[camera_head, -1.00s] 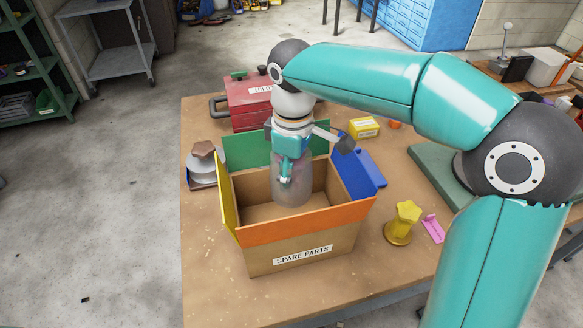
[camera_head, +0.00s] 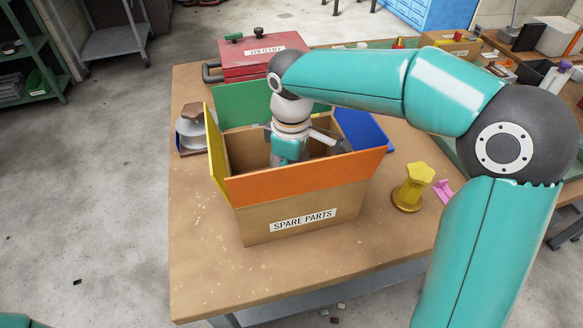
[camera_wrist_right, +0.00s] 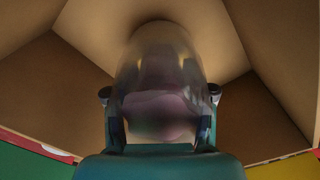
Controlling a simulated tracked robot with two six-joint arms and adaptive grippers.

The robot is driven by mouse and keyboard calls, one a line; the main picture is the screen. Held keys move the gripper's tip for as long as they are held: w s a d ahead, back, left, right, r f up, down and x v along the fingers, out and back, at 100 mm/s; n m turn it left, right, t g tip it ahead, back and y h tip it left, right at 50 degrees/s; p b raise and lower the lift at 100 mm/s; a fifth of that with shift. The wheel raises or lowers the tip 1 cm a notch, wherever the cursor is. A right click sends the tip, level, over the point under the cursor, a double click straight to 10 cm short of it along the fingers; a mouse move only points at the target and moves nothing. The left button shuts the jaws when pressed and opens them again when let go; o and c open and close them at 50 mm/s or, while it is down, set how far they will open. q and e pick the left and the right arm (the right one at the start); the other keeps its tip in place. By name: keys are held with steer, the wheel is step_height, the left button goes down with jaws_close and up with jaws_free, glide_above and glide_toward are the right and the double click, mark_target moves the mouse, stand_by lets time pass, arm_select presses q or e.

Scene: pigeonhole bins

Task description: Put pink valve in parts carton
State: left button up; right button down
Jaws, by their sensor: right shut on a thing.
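The parts carton (camera_head: 263,221), labelled SPARE PARTS, stands open on the bench with yellow, green, blue and orange flaps spread. My right gripper (camera_head: 288,152) points down inside it, its fingertips hidden behind the front flap. In the right wrist view it is shut on a see-through, pinkish, rounded thing (camera_wrist_right: 160,70), whose far end is close to the carton's brown inside. I cannot tell whether it touches the bottom, or whether it is the pink valve. A small pink part (camera_head: 443,190) lies right of the carton. My left gripper is out of view.
A yellow star-topped part (camera_head: 413,187) stands right of the carton. A grey part with a brown top (camera_head: 193,130) stands behind left. A red toolbox (camera_head: 260,57) is at the back. The bench front left is bare.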

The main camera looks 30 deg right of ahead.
steer(key=shift+f+b, duration=0.4)
steer(key=shift+f, duration=0.3)
stand_by(0.3)
steer(key=shift+c, duration=1.5)
jaws_free()
steer(key=shift+r, duration=0.1)
step_height(320, 180, up, 17)
steer(key=p, duration=1.6)
steer(key=shift+r, duration=0.2)
